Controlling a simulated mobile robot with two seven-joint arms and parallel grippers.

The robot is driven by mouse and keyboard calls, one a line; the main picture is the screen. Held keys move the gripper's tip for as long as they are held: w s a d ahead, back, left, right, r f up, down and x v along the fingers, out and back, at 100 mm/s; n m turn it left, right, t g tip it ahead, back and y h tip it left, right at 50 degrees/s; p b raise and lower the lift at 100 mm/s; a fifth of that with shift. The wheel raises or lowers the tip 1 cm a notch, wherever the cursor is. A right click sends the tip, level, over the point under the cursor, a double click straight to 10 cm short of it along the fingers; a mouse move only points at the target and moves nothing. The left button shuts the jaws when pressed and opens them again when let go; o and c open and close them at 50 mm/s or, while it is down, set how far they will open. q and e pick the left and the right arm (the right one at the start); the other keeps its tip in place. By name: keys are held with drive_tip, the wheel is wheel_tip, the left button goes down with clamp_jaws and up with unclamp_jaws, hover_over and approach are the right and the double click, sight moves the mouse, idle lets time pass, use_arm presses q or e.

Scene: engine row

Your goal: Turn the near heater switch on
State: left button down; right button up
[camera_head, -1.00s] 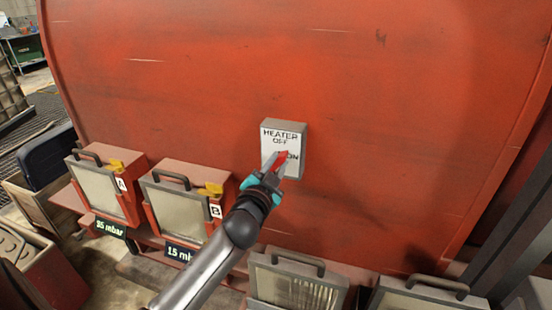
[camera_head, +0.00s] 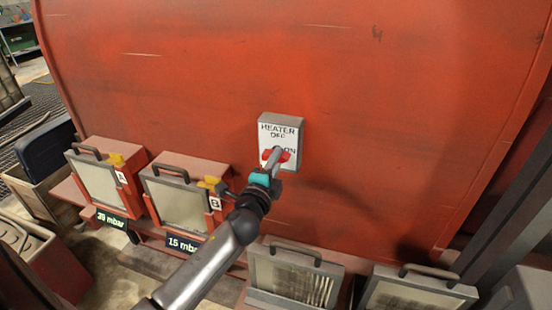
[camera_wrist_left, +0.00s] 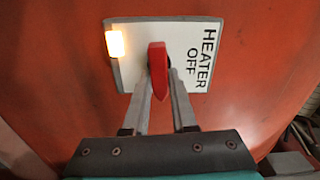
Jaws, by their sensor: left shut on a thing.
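The heater switch is a white plate (camera_head: 286,130) in a grey frame on the red tank, lettered HEATER, OFF and ON. Its red knob (camera_wrist_left: 158,72) lies about level across the plate, its pointed end toward the ON side. My left gripper (camera_wrist_left: 160,88) is shut on the knob, one finger on each side. In the head view the gripper (camera_head: 271,165) covers the plate's lower part and part of the knob. In the wrist view an amber lamp (camera_wrist_left: 116,43) glows at the plate's lower-left corner; the gripper hides that corner in the head view.
The red tank (camera_head: 190,70) fills the background. Below left are two red-framed boxes, A (camera_head: 97,185) and B (camera_head: 182,205), with yellow handles and pressure labels. Two grey-framed panels (camera_head: 293,278) (camera_head: 415,295) stand below right. The tank face around the switch is clear.

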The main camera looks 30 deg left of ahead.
use_arm(q)
drive_tip(key=shift+m, duration=0.6)
drive_tip(key=c, duration=0.7)
unclamp_jaws()
drive_tip(key=shift+s+f, duration=0.1)
drive_tip(key=shift+b+v, duration=0.8)
drive_tip(key=shift+v, duration=6.75)
drive_tip(key=shift+a, duration=0.15)
